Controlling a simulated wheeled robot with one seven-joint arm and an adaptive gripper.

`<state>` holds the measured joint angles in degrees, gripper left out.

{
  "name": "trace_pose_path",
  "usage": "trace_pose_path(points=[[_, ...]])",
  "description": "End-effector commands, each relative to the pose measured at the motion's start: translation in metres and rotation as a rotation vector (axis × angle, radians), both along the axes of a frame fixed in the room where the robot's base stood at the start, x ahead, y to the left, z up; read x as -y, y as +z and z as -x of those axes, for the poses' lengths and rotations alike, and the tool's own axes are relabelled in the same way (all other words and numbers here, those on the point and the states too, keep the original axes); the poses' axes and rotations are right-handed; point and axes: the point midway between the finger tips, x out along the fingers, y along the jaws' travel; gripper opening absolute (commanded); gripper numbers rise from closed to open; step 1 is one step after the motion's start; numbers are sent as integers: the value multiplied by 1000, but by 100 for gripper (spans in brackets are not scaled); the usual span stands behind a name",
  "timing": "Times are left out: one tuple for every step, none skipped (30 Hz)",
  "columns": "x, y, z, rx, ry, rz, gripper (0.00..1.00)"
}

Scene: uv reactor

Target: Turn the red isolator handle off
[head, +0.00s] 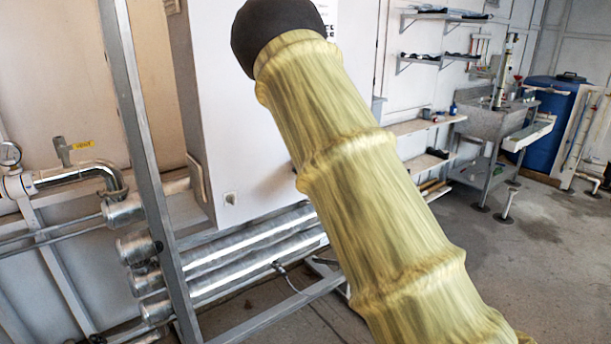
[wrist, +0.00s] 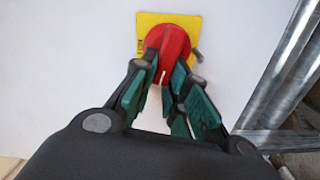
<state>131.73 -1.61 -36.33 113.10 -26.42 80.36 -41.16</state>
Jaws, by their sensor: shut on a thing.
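The red isolator handle (wrist: 166,42) is a round red knob on a yellow plate (wrist: 144,20), fixed to a white cabinet face. A short white mark shows on its lower part. My gripper (wrist: 166,72), with black links and green pads, is shut on the handle in the wrist view, with fingertips on either side of its lower part. In the head view my arm in its yellow sleeve crosses the middle. The handle and the fingers are hidden there behind it.
The white cabinet (head: 235,120) stands on a grey metal frame (head: 150,160). Steel tubes (head: 250,245) run below it. Piping with a gauge (head: 10,153) is at left. A steel sink (head: 490,122) and blue barrel (head: 553,120) stand at right. The floor at lower right is clear.

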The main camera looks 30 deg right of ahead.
Motion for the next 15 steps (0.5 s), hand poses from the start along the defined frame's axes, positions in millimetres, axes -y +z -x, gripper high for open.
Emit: trace_pose_path(points=[[0, -4, 0, 1, 0, 24, 0], [0, -4, 0, 2, 0, 37, 0], [0, -4, 0, 3, 0, 53, 0], [0, -4, 0, 4, 0, 63, 0], [0, -4, 0, 5, 0, 73, 0], [0, -4, 0, 6, 0, 84, 0], [0, -4, 0, 6, 0, 91, 0], [0, -4, 0, 6, 0, 96, 0], [0, -4, 0, 7, -1, 103, 0], [0, -4, 0, 7, -1, 107, 0], [0, -4, 0, 7, -1, 110, 0], [0, -4, 0, 8, -1, 114, 0], [0, -4, 0, 8, -1, 116, 0], [0, -4, 0, 8, -1, 117, 0], [0, -4, 0, 8, -1, 119, 0]])
